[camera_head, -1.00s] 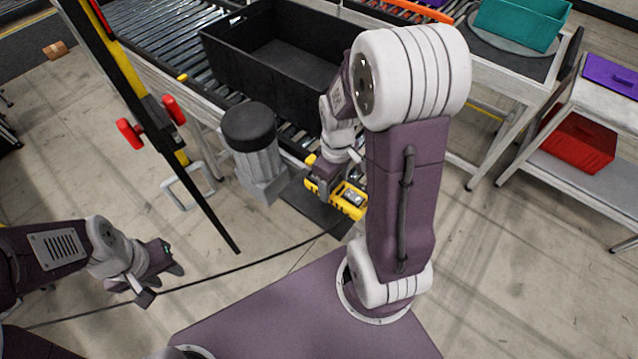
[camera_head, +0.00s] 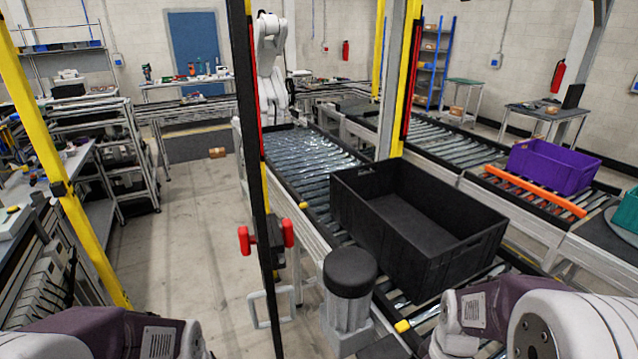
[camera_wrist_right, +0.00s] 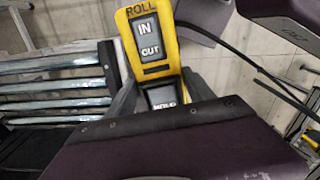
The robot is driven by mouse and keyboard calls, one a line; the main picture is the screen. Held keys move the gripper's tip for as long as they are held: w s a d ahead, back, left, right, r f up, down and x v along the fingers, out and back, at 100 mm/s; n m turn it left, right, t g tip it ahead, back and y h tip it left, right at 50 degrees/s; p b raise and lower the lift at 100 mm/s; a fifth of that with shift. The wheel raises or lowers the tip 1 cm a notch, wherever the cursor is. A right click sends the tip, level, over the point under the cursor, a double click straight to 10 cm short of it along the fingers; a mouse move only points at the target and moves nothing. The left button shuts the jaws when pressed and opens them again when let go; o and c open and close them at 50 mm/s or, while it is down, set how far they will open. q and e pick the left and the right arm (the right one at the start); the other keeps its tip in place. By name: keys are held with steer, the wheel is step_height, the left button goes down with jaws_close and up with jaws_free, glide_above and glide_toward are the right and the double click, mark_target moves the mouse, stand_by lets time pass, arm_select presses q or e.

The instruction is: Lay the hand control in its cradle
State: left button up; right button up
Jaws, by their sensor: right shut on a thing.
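The yellow hand control (camera_wrist_right: 153,38), with dark buttons marked IN and OUT under the word ROLL, stands out from my right gripper (camera_wrist_right: 160,90) in the right wrist view. The dark fingers are shut on it, one on each side. The head view does not show the control or either gripper; only my arm links show at its lower edge. A black post carries a fitting with two red ends (camera_head: 267,240) and a pale loop-shaped bracket (camera_head: 271,307) below it. I cannot tell whether either is the cradle.
A large black crate (camera_head: 352,208) sits on the roller conveyor (camera_head: 300,160). A grey motor with a black cap (camera_head: 350,272) stands beside the conveyor, near the post. A purple crate (camera_head: 553,168) is at the right.

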steer(key=w+a+f, duration=0.4)
steer(key=shift+w+a+f+b, duration=0.15)
steer(key=shift+a+f+b, duration=0.1)
steer(key=shift+b, duration=0.1)
steer(key=w+m, duration=0.1)
steer(key=w, duration=0.1)
steer(key=w+a+f+m, duration=0.1)
steer(key=m, duration=0.1)
steer(key=w+m, duration=0.1)
steer(key=w, duration=0.1)
steer(key=shift+w+a+f, duration=0.15)
steer(key=shift+w+a, duration=0.15)
steer(key=shift+a, duration=0.05)
steer(key=shift+w+m, duration=0.15)
steer(key=shift+m, duration=0.65)
steer(key=shift+d+m, duration=0.1)
steer(key=shift+m, duration=0.2)
